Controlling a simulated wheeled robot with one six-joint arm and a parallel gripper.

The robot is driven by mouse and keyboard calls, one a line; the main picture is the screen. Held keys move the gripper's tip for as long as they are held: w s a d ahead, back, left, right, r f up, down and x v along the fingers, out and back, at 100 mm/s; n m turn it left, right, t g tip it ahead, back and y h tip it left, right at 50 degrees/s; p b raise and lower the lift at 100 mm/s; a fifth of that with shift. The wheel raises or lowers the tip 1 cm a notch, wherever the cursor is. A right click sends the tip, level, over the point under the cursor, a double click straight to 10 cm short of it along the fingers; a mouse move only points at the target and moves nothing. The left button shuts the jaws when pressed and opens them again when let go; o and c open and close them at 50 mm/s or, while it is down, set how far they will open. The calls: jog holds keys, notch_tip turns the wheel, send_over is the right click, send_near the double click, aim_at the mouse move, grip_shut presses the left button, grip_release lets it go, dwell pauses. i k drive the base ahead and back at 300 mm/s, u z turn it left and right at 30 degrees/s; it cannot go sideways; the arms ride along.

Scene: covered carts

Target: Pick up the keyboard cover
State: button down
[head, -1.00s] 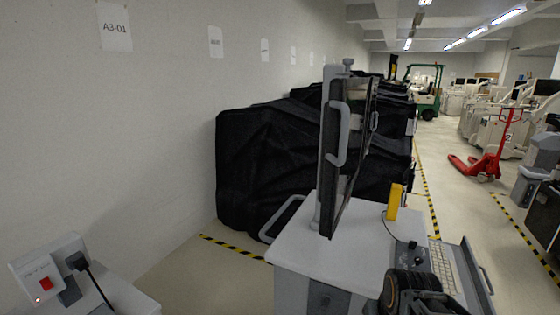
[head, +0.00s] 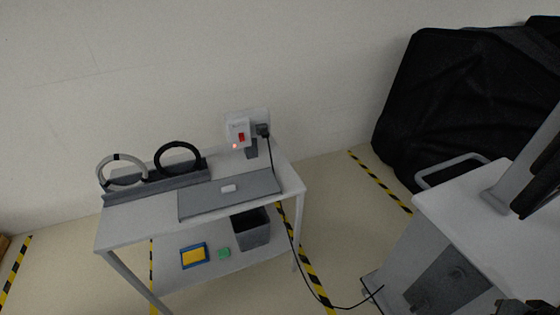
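A flat grey panel (head: 232,197) with a small white piece on its top lies on the white side table (head: 130,229). It looks like the keyboard cover, and it lies flat along the table's front right, its front edge near the table's edge. Nothing holds it. A dark bit at the bottom right corner looks like part of my arm. My gripper's fingers do not show, so the panel is well apart from my arm.
Two ring-shaped items (head: 178,160) stand in a grey rack (head: 157,187) behind the panel. A switch box (head: 238,134) with a plugged cable is at the back. A grey bin (head: 250,230) sits on the lower shelf. A white cart (head: 480,235) stands right; striped floor lies between.

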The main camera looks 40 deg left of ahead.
aim_at(205, 197)
jog(key=u, duration=2.35)
jog(key=i, duration=1.35)
jog(key=u, duration=0.15)
